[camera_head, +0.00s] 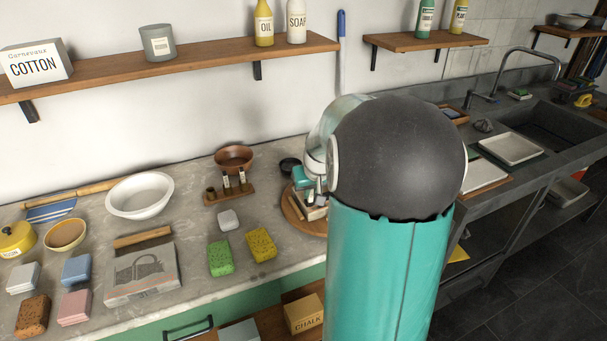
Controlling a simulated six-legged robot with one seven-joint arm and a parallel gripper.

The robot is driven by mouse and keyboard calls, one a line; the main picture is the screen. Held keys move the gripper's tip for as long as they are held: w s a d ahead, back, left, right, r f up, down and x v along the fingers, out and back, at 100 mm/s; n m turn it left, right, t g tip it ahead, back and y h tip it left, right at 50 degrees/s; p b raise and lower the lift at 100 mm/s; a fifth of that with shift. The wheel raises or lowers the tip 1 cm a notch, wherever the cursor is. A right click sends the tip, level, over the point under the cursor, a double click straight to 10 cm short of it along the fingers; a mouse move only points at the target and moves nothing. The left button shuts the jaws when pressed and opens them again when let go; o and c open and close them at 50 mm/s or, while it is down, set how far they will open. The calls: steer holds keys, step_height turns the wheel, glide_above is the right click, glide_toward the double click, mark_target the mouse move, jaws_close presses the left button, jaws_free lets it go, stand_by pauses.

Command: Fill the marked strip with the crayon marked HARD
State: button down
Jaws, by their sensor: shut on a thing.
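My gripper (314,196) is at the round wooden board (290,211), right of the bowls. My dark, round arm joint and teal arm link hide much of it. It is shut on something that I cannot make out. A small wooden rack (229,197) stands left of it, with two dark, pale-labelled crayons (234,182) upright in it and a shorter brown piece at its left end. The labels are too small to read. A grey stone slab (141,276) with a drawing lies at the front left; I cannot make out a marked strip on it.
Green (220,258) and yellow (261,245) sponges and a pale block (228,220) lie between slab and board. A white bowl (140,196) and brown bowl (234,158) stand behind. Shelves (180,67) overhang the bench. A sink (545,137) is at right.

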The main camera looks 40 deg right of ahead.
steer(key=shift+w+a, duration=0.2)
steer(key=shift+a, duration=0.3)
steer(key=shift+w+r, duration=0.1)
steer(key=shift+r, duration=3.15)
